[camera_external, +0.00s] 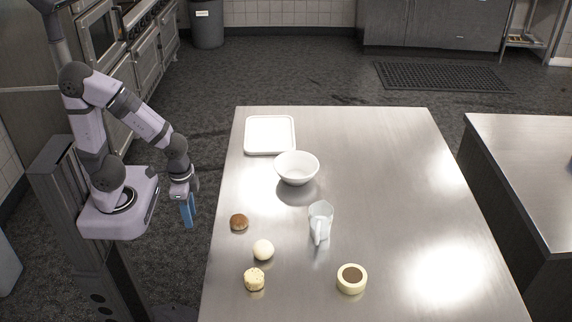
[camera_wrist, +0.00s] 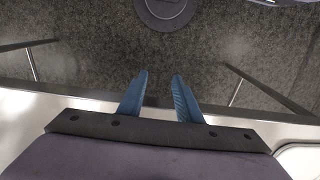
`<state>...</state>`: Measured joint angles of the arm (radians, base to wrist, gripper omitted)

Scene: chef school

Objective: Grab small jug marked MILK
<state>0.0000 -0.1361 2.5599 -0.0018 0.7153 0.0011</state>
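A small clear or whitish jug (camera_external: 320,222) with a handle stands upright on the steel table, right of the middle of the near items. No MILK marking is readable at this size. My gripper (camera_external: 188,212) hangs off the left side of the table, pointing down, well apart from the jug. In the wrist view my gripper (camera_wrist: 159,76) shows two blue fingers with a gap between them and nothing held. The jug is not in the wrist view, which shows mostly dark floor.
On the steel table (camera_external: 365,140) are a white tray (camera_external: 270,151), a white bowl (camera_external: 297,170), a brown round item (camera_external: 239,222), a white ball (camera_external: 263,249), a pale speckled piece (camera_external: 254,279) and a cream ring-shaped dish (camera_external: 351,286). The table's right side is clear.

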